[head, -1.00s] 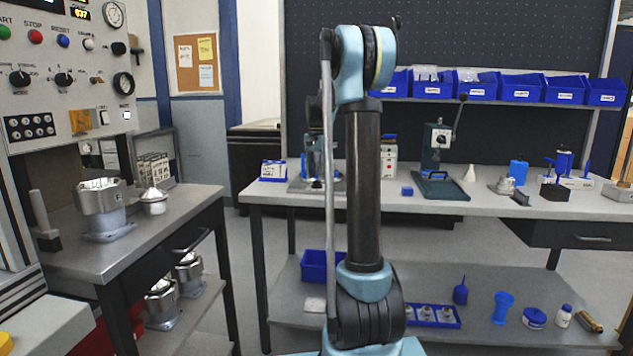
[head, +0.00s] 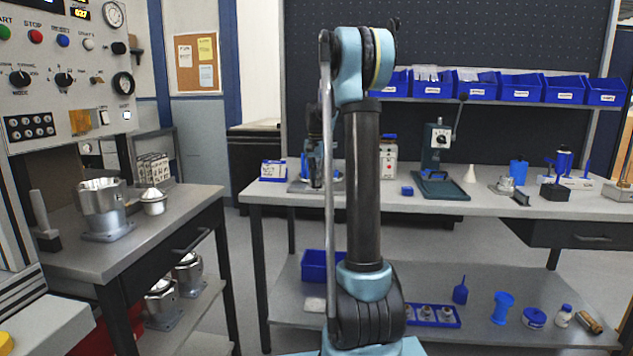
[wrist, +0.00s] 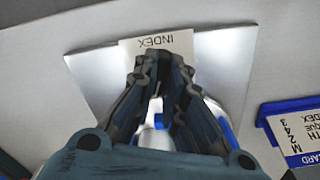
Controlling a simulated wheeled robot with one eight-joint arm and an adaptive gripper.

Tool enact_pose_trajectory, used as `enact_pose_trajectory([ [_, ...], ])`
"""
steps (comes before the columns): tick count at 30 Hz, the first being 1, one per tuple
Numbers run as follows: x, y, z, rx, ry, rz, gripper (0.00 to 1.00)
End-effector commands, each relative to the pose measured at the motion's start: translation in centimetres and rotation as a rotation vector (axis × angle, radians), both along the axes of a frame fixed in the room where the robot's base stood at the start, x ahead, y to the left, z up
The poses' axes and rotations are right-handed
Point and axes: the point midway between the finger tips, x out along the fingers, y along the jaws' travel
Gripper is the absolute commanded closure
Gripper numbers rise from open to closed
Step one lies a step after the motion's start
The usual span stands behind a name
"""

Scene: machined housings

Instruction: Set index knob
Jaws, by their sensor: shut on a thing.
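In the wrist view, a pale metal plate (wrist: 85,72) lies on the bench with a white label (wrist: 178,43) reading INDEX, upside down. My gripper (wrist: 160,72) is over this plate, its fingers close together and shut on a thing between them. A shiny metal part (wrist: 155,135) with a blue piece (wrist: 220,122) shows between and beside the fingers; most of it is hidden, so the knob's angle cannot be told. In the head view, my gripper (head: 316,180) points down at the index fixture (head: 297,187) on the bench, partly behind my arm.
A card in a blue holder (wrist: 290,130) stands right of the plate; it also shows in the head view (head: 273,170). A white and blue bottle (head: 388,160) and a green press (head: 440,165) stand to the right. A side table (head: 150,225) with metal housings is at left.

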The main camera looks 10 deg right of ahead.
Motion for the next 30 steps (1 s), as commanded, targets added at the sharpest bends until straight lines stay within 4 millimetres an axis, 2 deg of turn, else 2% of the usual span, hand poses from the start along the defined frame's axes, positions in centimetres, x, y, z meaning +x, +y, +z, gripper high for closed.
enact_pose_trajectory([
  [11,0.07,0.06,0.04,0.001,-0.001,0.143,1.00],
  [30,0.09,0.07,0.05,0.002,-0.002,0.733,1.00],
])
